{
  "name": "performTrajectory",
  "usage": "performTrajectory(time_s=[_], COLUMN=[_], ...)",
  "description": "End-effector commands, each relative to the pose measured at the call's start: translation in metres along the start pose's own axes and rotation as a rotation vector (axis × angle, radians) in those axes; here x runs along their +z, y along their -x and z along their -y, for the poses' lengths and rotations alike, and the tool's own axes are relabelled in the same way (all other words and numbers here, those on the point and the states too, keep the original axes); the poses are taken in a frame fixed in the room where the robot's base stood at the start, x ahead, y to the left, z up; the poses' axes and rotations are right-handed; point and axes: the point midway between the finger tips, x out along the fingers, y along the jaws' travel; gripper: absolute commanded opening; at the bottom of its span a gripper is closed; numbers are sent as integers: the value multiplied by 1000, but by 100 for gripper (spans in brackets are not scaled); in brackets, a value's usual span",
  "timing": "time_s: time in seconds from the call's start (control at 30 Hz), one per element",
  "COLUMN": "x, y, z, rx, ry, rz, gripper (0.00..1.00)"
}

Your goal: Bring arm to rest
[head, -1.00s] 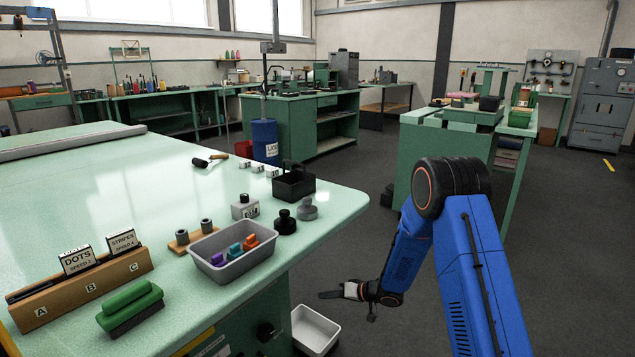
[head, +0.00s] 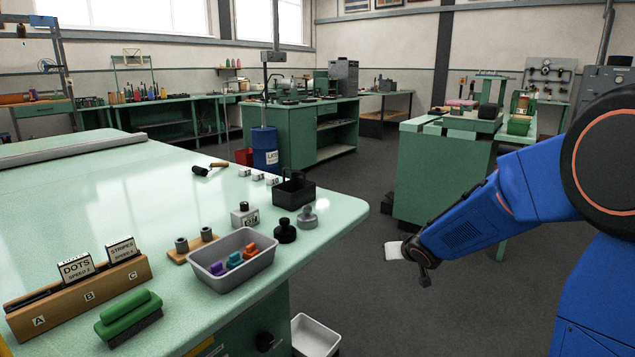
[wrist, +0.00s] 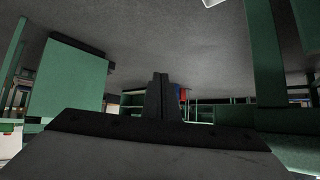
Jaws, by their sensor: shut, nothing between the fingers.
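My blue arm is folded at the right of the head view, held out over the floor and clear of the green workbench (head: 70,190). The picture there seems upside down, with grey floor along the top.
A grey tray (head: 238,272) with coloured pieces, a black carrier (head: 293,190) and a green-handled brush (head: 128,306) lie on the workbench. A white bin (head: 315,333) stands on the floor below its edge. A green table (head: 440,178) stands behind my arm. Open floor lies between.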

Motion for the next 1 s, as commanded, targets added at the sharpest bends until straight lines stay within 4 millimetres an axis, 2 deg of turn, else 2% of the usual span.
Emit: performTrajectory(time_s=[0.03,0.17,0.47,0.7,1.0], x=[-1,3,34,74,138], y=[18,59,153,225,306], z=[-6,-22,-45,-49,-36], rx=[27,95,208,249,232], ry=[0,-3,-23,-47,-72], rz=[2,26,112,201,321], gripper=[0,0,0,0,0])
